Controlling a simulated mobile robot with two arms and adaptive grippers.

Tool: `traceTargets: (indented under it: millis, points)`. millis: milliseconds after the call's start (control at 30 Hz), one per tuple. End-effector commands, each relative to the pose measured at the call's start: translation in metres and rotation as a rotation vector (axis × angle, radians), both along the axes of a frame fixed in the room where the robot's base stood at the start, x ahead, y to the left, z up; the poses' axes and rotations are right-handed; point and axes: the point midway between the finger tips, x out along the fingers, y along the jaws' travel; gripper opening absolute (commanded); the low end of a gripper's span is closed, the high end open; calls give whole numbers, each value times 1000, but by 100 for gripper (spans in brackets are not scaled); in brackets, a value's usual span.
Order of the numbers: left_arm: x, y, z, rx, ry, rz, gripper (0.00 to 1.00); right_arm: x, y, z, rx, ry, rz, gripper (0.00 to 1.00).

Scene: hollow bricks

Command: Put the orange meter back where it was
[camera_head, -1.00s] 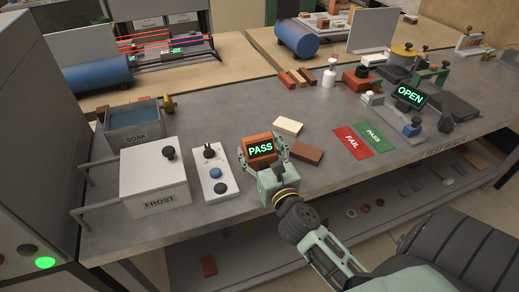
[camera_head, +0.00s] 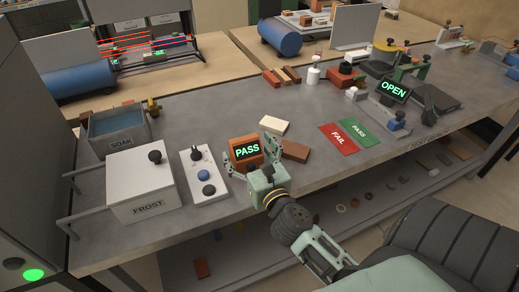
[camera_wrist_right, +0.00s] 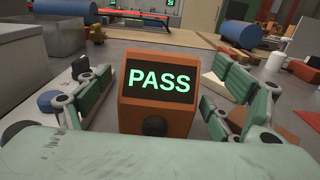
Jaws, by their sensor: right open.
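The orange meter (camera_head: 245,152) stands upright on the grey bench, its dark screen reading PASS in green. It stands just right of the white control panel with knobs (camera_head: 204,174). My right gripper (camera_head: 256,163) is open, with one finger on each side of the meter. In the right wrist view the meter (camera_wrist_right: 157,95) sits between the spread fingers, with gaps visible on both sides. My left gripper is not in view.
A cream brick (camera_head: 274,125) and a brown brick (camera_head: 295,151) lie close right of the meter. The FROST box (camera_head: 140,183) and SOAK tank (camera_head: 118,130) stand left.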

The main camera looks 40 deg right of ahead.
Motion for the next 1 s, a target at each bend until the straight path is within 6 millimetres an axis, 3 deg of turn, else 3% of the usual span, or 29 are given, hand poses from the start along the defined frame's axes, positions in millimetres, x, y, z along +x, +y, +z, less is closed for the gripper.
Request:
traceTargets:
  millis: [300,500,1000]
  points:
    - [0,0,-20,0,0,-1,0,-70,16,-5,2,3,-2,86]
    - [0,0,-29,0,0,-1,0,-96,22,-3,1,0,-2,86]
    - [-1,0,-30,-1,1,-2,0,-104,26,2,-9,-5,4,86]
